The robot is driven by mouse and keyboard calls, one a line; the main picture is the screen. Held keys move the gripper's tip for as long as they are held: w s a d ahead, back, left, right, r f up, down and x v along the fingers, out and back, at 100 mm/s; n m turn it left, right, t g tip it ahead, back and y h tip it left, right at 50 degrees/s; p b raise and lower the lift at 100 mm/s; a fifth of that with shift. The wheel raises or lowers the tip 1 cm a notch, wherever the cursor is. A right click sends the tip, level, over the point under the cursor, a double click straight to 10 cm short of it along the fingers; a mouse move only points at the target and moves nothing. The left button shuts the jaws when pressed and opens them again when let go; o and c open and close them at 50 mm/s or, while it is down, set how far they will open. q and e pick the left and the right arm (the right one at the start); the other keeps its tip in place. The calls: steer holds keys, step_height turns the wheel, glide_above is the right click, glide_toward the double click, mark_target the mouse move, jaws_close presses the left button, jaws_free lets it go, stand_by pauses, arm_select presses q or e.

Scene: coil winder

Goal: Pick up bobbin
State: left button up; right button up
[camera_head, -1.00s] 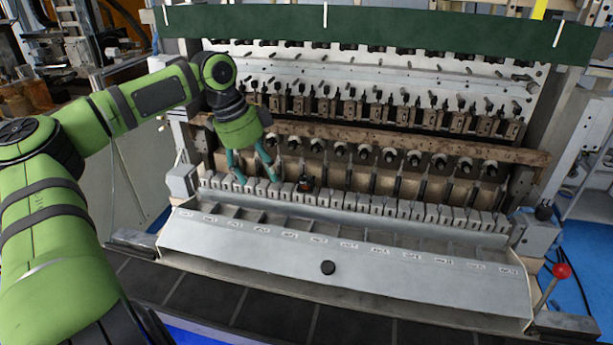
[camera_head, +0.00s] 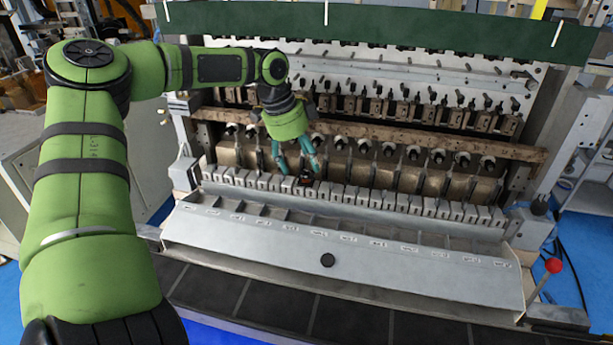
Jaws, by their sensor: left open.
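A small dark bobbin with a copper-coloured tint (camera_head: 306,181) sits on the row of grey metal blocks (camera_head: 375,196) along the front of the coil winder. It is small in the picture. My left gripper (camera_head: 300,170) is open, with its two teal fingers pointing down just above the blocks. One fingertip is close to the bobbin in the picture; I cannot tell whether they touch. Nothing shows between the fingers that I can make out as held. My right gripper is not in view.
A brown bar and a row of spindles (camera_head: 390,150) stand behind the gripper. A red-knobbed lever (camera_head: 553,266) is at the right.

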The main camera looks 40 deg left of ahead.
mark_target(305, 171)
arm_select(q)
steer(key=x, duration=0.4)
steer(key=shift+f+p, duration=0.2)
steer(key=shift+p, duration=0.2)
steer(key=c, duration=0.7)
steer(key=o, duration=0.7)
steer(key=shift+r, duration=0.1)
